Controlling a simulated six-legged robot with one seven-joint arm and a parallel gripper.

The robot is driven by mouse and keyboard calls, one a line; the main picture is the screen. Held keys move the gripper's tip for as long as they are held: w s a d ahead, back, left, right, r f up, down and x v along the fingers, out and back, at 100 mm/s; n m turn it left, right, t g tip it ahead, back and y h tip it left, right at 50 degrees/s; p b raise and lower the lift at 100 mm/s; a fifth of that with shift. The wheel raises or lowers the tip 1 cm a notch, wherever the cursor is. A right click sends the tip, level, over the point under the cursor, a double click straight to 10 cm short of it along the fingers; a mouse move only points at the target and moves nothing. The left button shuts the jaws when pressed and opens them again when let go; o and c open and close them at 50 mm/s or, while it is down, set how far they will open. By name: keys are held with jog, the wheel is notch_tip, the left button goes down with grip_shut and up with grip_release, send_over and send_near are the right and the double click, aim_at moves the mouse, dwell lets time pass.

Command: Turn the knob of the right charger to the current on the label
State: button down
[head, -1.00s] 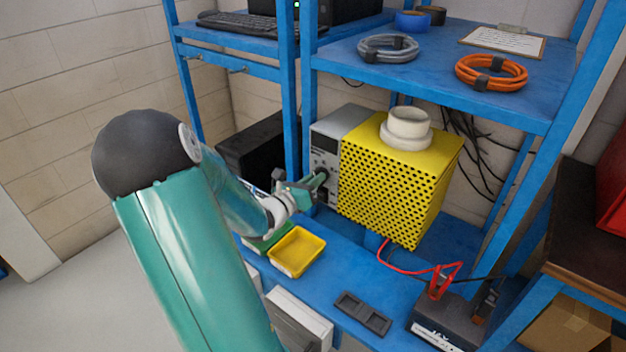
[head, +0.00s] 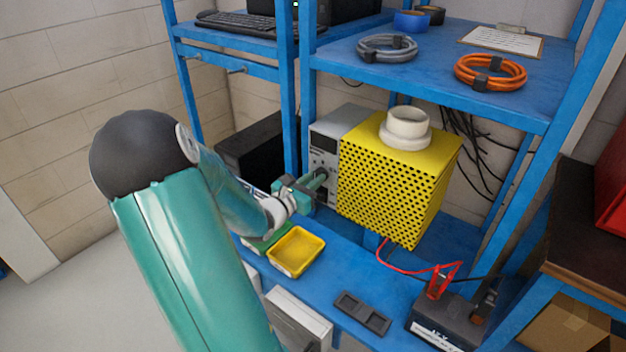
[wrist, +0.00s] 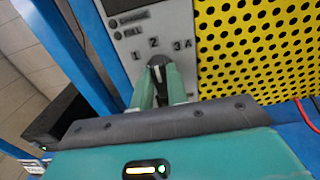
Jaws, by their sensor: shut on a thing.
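The charger's grey front panel (head: 323,149) stands on the blue shelf, left of a yellow perforated box. It also shows in the wrist view (wrist: 140,22), with a dark display and the marks 1, 2 and 3 A above a dark knob (wrist: 157,61). My gripper (wrist: 160,75) is shut on this knob, a green finger on each side of it. In the head view my gripper (head: 320,179) reaches the panel from the left. The knob's top points roughly up toward the 2; its exact setting is hard to tell. The fingers hide its lower part.
The yellow perforated box (head: 392,180) stands close on the panel's right. A blue post (head: 291,120) rises at its left. A yellow tray (head: 297,251) lies below the gripper. A battery (head: 447,318) with a label too small to read and a red clamp stands at lower right.

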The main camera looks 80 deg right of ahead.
jog(key=c, duration=1.4)
grip_release()
jog(key=shift+d+r, duration=0.1)
jog(key=shift+d, duration=0.05)
jog(key=shift+s, duration=0.15)
jog(key=shift+s, duration=0.2)
jog(key=shift+w, duration=0.25)
jog(key=v, duration=1.4)
